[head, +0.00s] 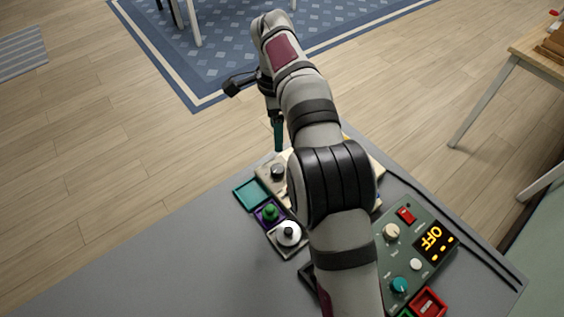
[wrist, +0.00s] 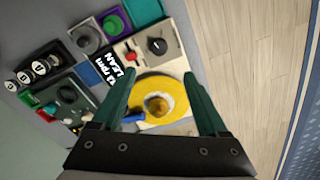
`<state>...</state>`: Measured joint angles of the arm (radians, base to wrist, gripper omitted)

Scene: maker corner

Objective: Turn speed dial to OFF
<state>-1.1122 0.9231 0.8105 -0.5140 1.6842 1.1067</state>
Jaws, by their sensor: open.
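A cream unit (wrist: 176,64) with a black dial (wrist: 157,46) lies just beyond my fingertips in the wrist view. I take this to be the speed dial; no label on it is readable. A black display (wrist: 113,66) beside it reads "12 rpm" and what looks like "LEAN". In the head view a grey knob (head: 278,171) shows on the pale unit, partly hidden by my arm. My gripper (wrist: 160,79) is open and empty, its teal fingers on either side of a yellow disc (wrist: 180,101). It also shows from the side in the head view (head: 278,140), above the table's far edge.
A green box (head: 380,262) with a display reading OFF stands right of my arm. The grey table's (head: 190,275) left part is clear. Wooden floor (head: 90,140) lies beyond.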

